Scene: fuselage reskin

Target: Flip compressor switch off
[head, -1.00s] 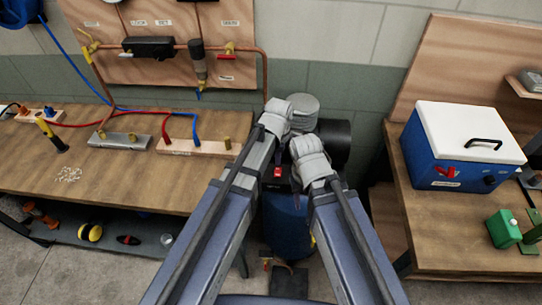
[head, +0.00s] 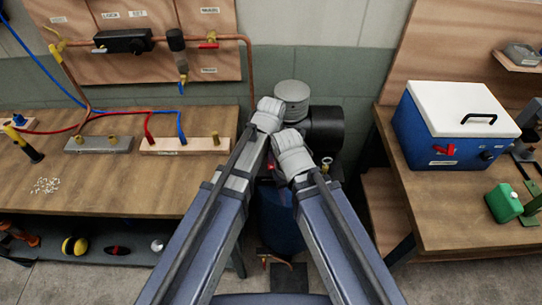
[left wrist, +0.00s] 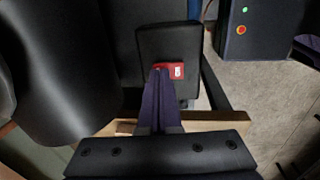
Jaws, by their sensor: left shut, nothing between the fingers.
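The compressor stands on the floor between the two benches, with a blue tank (head: 281,222), a grey ribbed head (head: 292,97) and a black motor (head: 326,126). Its red switch (head: 271,167) shows small between my arms in the head view. In the left wrist view the red switch (left wrist: 177,71) with a white mark sits on a black box (left wrist: 168,45). My left gripper (left wrist: 160,72) is shut and empty, its tips overlapping the left part of the switch. I cannot tell whether they touch it. My right gripper's fingers are hidden behind its arm.
The left bench (head: 120,185) carries hoses and fittings, with a copper pipe (head: 249,75) near the compressor. The right bench (head: 440,205) holds a blue and white cooler box (head: 452,125). My two arms lie close together over the tank.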

